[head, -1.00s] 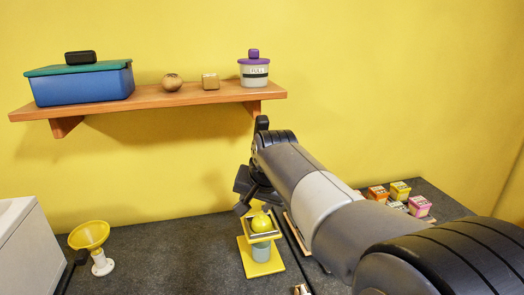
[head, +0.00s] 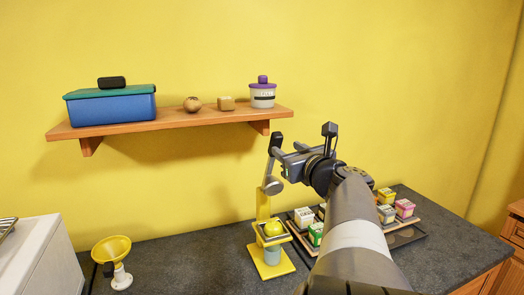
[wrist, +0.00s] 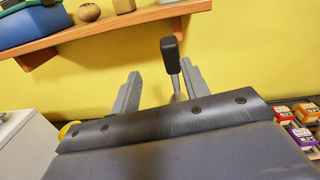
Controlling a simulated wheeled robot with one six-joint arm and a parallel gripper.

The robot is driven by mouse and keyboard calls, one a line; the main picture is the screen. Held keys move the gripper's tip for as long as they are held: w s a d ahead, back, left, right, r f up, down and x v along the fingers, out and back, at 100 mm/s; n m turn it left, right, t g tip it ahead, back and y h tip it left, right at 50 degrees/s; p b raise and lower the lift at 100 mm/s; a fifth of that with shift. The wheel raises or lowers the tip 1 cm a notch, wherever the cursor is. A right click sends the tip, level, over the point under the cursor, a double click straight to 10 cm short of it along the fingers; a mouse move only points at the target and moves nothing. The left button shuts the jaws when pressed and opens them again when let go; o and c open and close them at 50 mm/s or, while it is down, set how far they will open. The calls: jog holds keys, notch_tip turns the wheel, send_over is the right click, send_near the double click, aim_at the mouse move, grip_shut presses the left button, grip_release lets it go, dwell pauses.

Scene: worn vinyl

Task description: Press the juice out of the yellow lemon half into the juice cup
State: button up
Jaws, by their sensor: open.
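The yellow lemon half (head: 273,228) sits in the seat of a yellow press (head: 263,205). The grey-blue juice cup (head: 272,255) stands beneath it on the press's yellow base. The press lever is raised, with its black grip (head: 276,141) at the top; the grip also shows in the wrist view (wrist: 170,53). My gripper (head: 284,164) is open beside the upper lever. In the wrist view my gripper's fingers (wrist: 159,86) stand on either side of the lever, nearer the right one. Contact cannot be told.
A wooden shelf (head: 175,119) above holds a blue box (head: 110,108) and a purple-lidded jar (head: 263,96). Several small cartons (head: 386,212) stand on a tray right of the press. The counter (head: 190,262) between funnel and press is clear.

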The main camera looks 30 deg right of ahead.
aim_at(278, 134)
jog(key=shift+m+h, duration=0.5)
jog(key=shift+m, duration=0.4)
jog(key=shift+d+r+p+x, duration=0.1)
jog(key=shift+d+r+x, duration=0.05)
jog(key=shift+x, duration=1.15)
jog(key=shift+d+r+p+x, duration=0.1)
jog(key=shift+d+r+x, duration=0.1)
jog(key=shift+x, duration=1.1)
jog(key=shift+d+r+p+x, duration=0.1)
jog(key=shift+d+r+x, duration=0.05)
jog(key=shift+x, duration=1.2)
jog(key=shift+c, duration=0.3)
